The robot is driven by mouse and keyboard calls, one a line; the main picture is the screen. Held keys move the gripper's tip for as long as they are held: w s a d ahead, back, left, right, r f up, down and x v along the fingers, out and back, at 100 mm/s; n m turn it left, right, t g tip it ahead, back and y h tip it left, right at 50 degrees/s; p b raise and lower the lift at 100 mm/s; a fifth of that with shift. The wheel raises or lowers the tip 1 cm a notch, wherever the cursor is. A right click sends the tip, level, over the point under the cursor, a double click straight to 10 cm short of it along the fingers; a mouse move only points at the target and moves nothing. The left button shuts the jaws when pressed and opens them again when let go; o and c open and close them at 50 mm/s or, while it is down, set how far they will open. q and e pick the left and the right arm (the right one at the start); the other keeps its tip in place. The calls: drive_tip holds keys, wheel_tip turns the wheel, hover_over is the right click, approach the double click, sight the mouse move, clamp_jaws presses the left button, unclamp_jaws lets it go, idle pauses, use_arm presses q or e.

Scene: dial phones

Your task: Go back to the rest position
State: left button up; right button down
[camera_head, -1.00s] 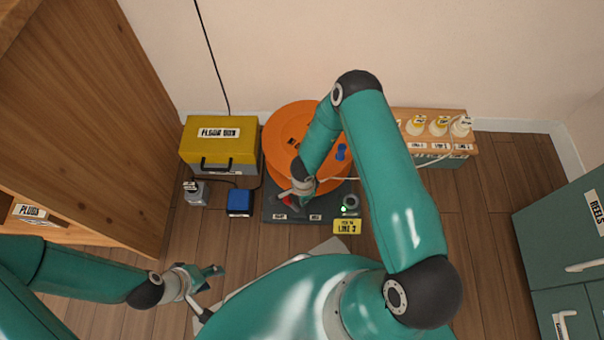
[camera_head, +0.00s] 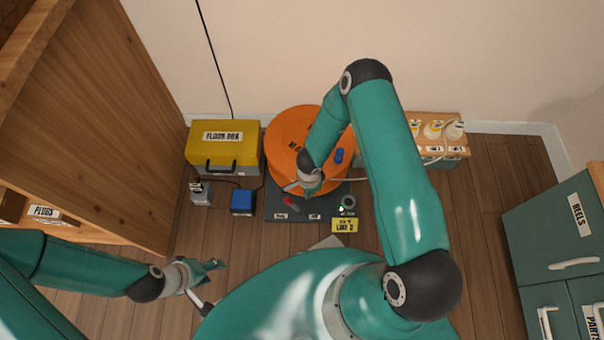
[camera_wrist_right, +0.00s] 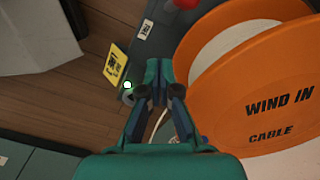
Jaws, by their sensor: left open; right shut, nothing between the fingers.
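My left gripper (camera_head: 207,275) is open and empty over the floor at lower left in the head view. My right gripper (camera_head: 311,187) is shut and empty, above the dark base plate (camera_head: 275,213) in front of the orange reel (camera_head: 291,126). In the right wrist view, its closed fingers (camera_wrist_right: 158,72) point at the dark base, with the orange reel (camera_wrist_right: 278,104) to the right. A red knob (camera_head: 288,202) on the base is beside the gripper, apart from it as far as I can tell. My right arm hides part of the reel.
A yellow-lidded box (camera_head: 222,142), a blue block (camera_head: 242,202) and a small grey device (camera_head: 200,194) stand left of the base. A yellow tag (camera_head: 345,225) is at its front. A shelf with bottles (camera_head: 436,150) and a green cabinet (camera_head: 545,235) are right; wooden furniture (camera_head: 110,130) is left.

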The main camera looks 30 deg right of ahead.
idle(0.3)
drive_tip(key=s+a+r+n+t, duration=0.1)
drive_tip(key=a+r+n, duration=0.2)
drive_tip(key=r+n, duration=0.35)
drive_tip(key=s+a+r+n+y, duration=0.4)
drive_tip(key=s+a+r+n, duration=0.2)
drive_tip(key=s+a+n, duration=0.3)
wheel_tip(320, 180, up, 30)
drive_tip(key=d+p, duration=0.1)
drive_tip(key=p, duration=2.8)
drive_tip(key=shift+s+d+n+p, duration=0.15)
drive_tip(key=shift+s+n+p, duration=0.1)
drive_tip(key=shift+n+p, duration=0.1)
